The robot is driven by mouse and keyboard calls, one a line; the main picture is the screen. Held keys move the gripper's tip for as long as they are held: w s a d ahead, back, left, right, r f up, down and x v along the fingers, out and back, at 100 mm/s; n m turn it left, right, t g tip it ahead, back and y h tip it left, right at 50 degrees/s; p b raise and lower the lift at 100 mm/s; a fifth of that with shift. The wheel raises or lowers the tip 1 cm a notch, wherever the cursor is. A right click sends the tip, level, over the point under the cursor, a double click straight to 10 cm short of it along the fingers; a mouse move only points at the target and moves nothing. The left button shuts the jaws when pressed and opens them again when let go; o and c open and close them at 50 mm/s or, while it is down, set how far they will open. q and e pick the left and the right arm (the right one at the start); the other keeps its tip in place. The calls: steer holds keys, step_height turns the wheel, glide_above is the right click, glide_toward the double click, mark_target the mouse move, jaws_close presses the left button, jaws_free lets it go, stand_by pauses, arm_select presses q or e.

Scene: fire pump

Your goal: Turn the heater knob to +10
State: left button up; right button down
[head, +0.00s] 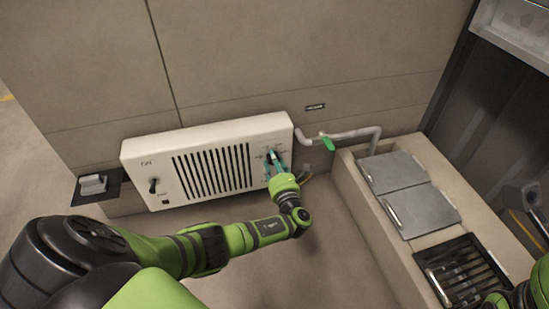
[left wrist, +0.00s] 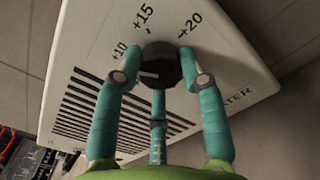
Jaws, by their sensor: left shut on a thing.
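The white heater (head: 215,160) is mounted low on the wall, with a dark slatted grille and a switch at its left end. Its black knob (left wrist: 161,64) shows in the left wrist view, with the marks +10, +15 and +20 printed around its far side. A short white line shows on the knob's left part; which mark it points to is hard to tell. My left gripper (head: 273,160) is at the heater's right end, its teal fingers shut around the knob. In the head view the fingers largely hide the knob. My right gripper is not in view.
A grey pipe with a green-handled valve (head: 327,142) runs just right of the heater. A concrete trough (head: 350,185) with metal lids and a dark grate stands at the right. A small dark shelf (head: 112,190) is left of the heater. The floor below is clear.

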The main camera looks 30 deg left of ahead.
arm_select(q)
steer(key=shift+s+f, duration=0.15)
steer(key=shift+f, duration=0.25)
steer(key=o, duration=1.1)
steer(key=shift+f, duration=0.1)
steer(key=v, duration=1.2)
steer(key=shift+r, duration=0.2)
